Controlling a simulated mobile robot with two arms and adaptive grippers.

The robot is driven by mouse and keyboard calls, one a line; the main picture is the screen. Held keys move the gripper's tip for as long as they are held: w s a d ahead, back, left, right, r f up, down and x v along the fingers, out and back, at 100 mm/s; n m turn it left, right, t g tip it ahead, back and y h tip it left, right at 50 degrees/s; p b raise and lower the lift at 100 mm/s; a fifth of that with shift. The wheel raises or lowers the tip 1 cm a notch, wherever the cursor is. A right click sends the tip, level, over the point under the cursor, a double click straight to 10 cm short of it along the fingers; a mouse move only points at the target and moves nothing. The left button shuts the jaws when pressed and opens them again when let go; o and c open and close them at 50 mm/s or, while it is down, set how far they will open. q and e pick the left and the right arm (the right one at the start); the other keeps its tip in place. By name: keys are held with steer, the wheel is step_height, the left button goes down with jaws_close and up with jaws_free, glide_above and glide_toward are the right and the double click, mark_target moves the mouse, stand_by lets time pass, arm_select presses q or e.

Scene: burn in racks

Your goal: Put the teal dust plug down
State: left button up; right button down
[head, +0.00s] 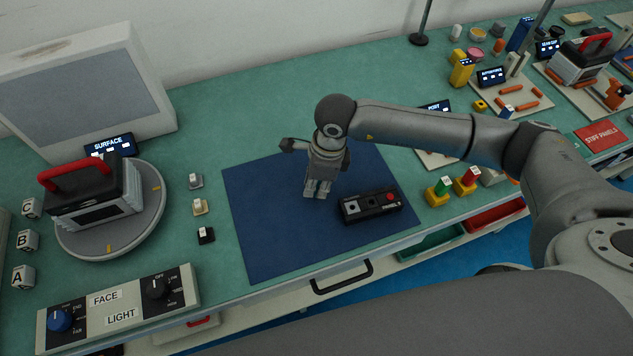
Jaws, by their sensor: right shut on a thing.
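My right gripper (318,190) points down over the blue mat (265,220), just left of a small black box (371,206) with a round socket and a small red mark on top. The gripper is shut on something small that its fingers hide. I cannot make out the teal dust plug itself. The fingertips look low, close to the mat, but I cannot tell whether they touch it. My left gripper is out of view.
Three small switch-like pieces (200,207) stand left of the mat. A turntable (145,228) bears a red-handled device (92,193). Green and red plugs (440,187) on yellow bases stand right of the mat. The mat's left and front parts are clear.

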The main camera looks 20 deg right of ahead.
steer(key=c, duration=1.4)
jaws_free()
steer(key=shift+c, duration=0.2)
steer(key=shift+r+p, duration=0.15)
steer(key=shift+p, duration=0.15)
steer(key=shift+r, duration=0.3)
step_height(320, 180, up, 11)
steer(key=d+b, duration=0.1)
steer(key=b, duration=0.1)
steer(key=shift+s+d+r+b, duration=0.15)
steer(key=shift+s+d+b, duration=0.2)
steer(key=shift+b, duration=0.05)
